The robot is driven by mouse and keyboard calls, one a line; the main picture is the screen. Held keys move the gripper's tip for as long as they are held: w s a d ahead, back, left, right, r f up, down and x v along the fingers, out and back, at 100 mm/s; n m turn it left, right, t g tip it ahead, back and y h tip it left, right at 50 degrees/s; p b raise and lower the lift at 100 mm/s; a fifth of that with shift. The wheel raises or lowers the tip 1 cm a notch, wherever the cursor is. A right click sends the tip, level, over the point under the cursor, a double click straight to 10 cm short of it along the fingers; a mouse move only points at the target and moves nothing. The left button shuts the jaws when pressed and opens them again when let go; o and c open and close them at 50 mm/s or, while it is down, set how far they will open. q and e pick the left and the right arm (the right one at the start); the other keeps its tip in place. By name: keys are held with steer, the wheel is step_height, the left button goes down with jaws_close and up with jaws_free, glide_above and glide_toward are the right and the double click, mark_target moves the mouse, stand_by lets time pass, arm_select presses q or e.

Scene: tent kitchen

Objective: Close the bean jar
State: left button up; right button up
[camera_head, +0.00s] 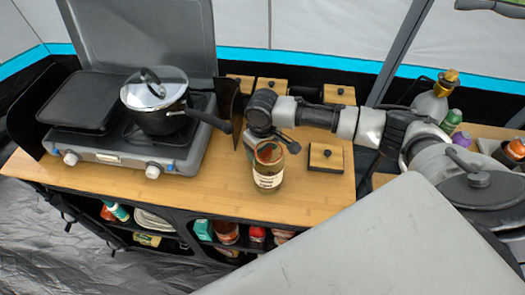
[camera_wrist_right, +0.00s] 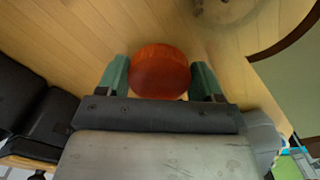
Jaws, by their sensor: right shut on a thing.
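The bean jar (camera_head: 267,178) is a clear glass jar with a pale label. It stands upright on the wooden counter, right of the stove. My right gripper (camera_head: 270,150) is at the jar's far side, partly hidden by the jar. In the right wrist view, its green fingers (camera_wrist_right: 160,80) are shut on a round orange-red lid (camera_wrist_right: 160,72). A blurred round glass shape, likely the jar (camera_wrist_right: 225,8), shows at the top edge there, apart from the lid. The exact gap between lid and jar is hard to tell. My left gripper is not in view.
A stove (camera_head: 130,150) with a lidded pot (camera_head: 155,100) stands at the left. A wooden square with a black knob (camera_head: 326,158) lies right of the jar, with similar ones behind. The counter (camera_head: 215,180) is clear left of the jar. Shelves below hold several goods.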

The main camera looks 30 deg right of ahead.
step_height(320, 180, up, 17)
steer(key=b, duration=0.1)
stand_by(0.3)
stand_by(0.4)
